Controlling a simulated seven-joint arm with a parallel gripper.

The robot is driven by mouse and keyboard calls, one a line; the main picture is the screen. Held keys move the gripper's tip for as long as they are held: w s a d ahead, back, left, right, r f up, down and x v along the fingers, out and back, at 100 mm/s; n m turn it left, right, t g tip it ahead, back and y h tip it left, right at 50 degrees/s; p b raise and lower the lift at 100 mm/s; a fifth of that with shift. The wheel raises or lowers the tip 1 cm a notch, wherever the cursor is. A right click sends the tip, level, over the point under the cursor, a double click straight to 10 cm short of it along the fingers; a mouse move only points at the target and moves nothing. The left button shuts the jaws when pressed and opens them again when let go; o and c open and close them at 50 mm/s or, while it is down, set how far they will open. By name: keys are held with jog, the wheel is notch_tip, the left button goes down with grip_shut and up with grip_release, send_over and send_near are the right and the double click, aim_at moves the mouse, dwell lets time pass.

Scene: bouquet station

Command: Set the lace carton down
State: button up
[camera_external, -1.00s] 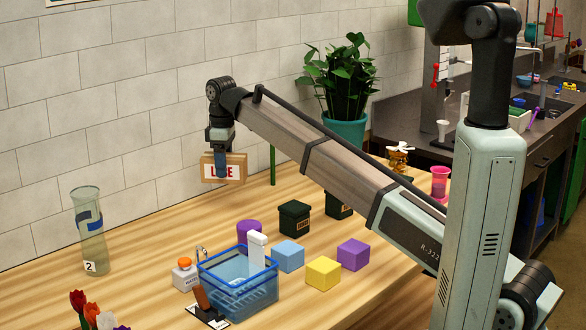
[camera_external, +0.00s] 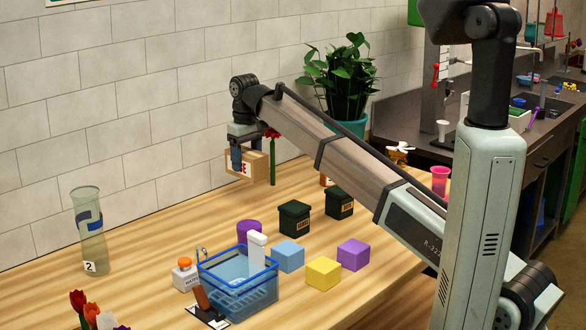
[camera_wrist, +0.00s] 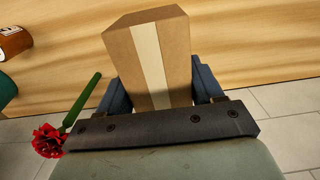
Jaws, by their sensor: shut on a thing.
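The lace carton (camera_external: 256,166) is a brown cardboard box with a white label and red lettering, mostly covered by a finger. My gripper (camera_external: 243,158) is shut on it and holds it in the air above the back of the wooden table (camera_external: 190,222). In the wrist view the carton (camera_wrist: 174,60) shows a pale tape strip down its middle, between the blue fingers of my gripper (camera_wrist: 160,90). A red flower (camera_wrist: 48,141) with a green stem is just left of the carton there.
Two dark green boxes (camera_external: 294,218) stand in front of the carton. Blue, yellow and purple cubes (camera_external: 323,273), a blue basket (camera_external: 240,300) and a glass vase (camera_external: 90,235) stand nearer. The table's back left is clear.

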jog(key=shift+f, duration=4.8)
jog(key=o, duration=1.2)
jog(key=shift+f, duration=0.1)
notch_tip(320, 180, up, 12)
jog(key=shift+r, duration=0.15)
